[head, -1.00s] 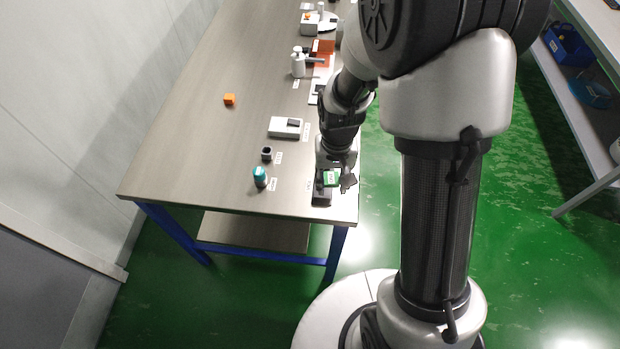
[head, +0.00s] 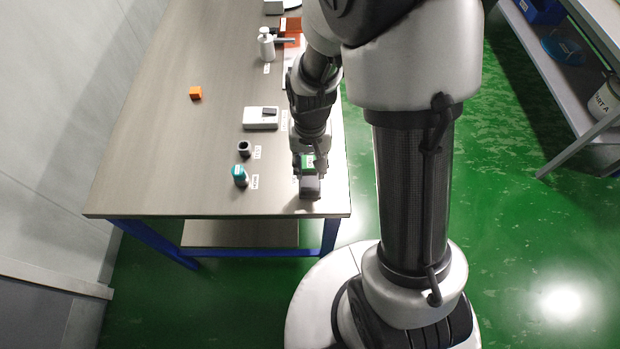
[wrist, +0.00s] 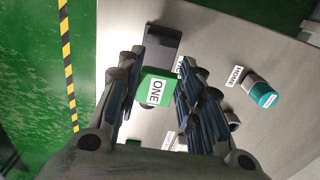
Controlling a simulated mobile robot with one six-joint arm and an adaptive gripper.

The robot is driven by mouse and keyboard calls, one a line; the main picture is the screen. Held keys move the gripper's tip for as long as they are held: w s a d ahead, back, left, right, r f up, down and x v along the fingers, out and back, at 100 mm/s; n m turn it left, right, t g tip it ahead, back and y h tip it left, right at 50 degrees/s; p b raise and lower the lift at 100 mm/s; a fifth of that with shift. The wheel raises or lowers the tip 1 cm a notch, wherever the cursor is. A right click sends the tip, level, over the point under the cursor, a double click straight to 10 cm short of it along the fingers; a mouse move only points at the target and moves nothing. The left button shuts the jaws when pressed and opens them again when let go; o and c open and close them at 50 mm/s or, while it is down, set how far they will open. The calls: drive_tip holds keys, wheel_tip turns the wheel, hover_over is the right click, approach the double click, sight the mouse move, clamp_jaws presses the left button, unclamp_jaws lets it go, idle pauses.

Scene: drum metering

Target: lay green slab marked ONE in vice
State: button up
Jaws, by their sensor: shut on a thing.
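The green slab marked ONE (wrist: 155,88) sits between the two fingers of my gripper (wrist: 158,80), which is shut on it. Its white label faces the wrist camera. In the head view the slab (head: 308,161) shows as a small green patch at my gripper (head: 311,165), near the table's front right corner. A dark grey block that looks like the vice (head: 309,188) stands just in front of the slab there. I cannot tell whether slab and vice touch.
A teal-capped bottle (head: 240,175) stands on the table (head: 165,150) by a HOME label (wrist: 236,76). A small dark cup (head: 244,148), a white device (head: 260,117) and an orange cube (head: 195,93) stand farther back. The table's left side is mostly clear.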

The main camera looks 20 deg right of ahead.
sight(310, 171)
drive_tip(key=shift+f+b, duration=0.85)
drive_tip(key=shift+f, duration=1.9)
drive_tip(key=shift+f+b, duration=0.5)
drive_tip(key=shift+f, duration=0.15)
drive_tip(key=o, duration=1)
drive_tip(key=shift+c, duration=0.2)
drive_tip(key=shift+r, duration=0.15)
